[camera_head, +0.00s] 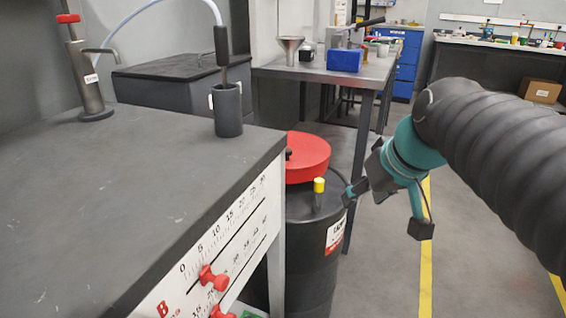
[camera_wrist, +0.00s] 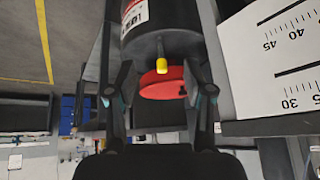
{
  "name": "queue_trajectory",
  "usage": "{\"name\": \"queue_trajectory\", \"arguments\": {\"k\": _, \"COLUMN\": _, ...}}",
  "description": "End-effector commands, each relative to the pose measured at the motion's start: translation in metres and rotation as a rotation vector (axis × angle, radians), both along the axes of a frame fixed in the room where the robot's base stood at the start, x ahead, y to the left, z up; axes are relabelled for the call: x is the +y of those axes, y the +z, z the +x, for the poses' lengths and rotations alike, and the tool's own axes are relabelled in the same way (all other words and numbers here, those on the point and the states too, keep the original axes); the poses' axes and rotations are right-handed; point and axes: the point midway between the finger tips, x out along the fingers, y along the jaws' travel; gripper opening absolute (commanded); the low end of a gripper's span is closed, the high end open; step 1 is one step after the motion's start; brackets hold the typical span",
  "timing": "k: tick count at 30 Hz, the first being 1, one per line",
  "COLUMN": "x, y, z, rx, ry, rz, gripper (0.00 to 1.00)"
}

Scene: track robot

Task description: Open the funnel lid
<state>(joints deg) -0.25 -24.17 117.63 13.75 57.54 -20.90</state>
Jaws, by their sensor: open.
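A round red lid (camera_head: 308,160) lies flat on top of a black drum (camera_head: 312,245), partly hidden by the workbench corner. The lid also shows in the wrist view (camera_wrist: 160,84), where the picture is upside down. A yellow-capped stub (camera_head: 318,186) stands on the drum's top in front of the lid. My gripper (camera_head: 386,210) is open and empty, to the right of the drum, with its fingers spread toward it. In the wrist view, the lid and the yellow cap (camera_wrist: 162,65) appear between the fingers (camera_wrist: 160,80). No contact with the lid is visible.
The dark workbench (camera_head: 140,190) with a scale panel (camera_head: 225,245) and red knobs stands close on the left. A dark cup (camera_head: 228,112) sits at its corner. Behind the drum, a metal table (camera_head: 330,75) carries a blue box (camera_head: 344,60) and a metal funnel (camera_head: 289,50). Floor at right is clear.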

Motion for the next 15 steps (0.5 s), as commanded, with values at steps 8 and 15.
{"name": "queue_trajectory", "arguments": {"k": 8, "x": 0.046, "y": 0.025, "z": 0.116, "rx": -0.106, "ry": 0.297, "rz": 0.054, "gripper": 0.52}}
{"name": "queue_trajectory", "arguments": {"k": 15, "x": 0.071, "y": 0.039, "z": 0.174, "rx": -0.200, "ry": 0.470, "rz": 0.077, "gripper": 0.52}}
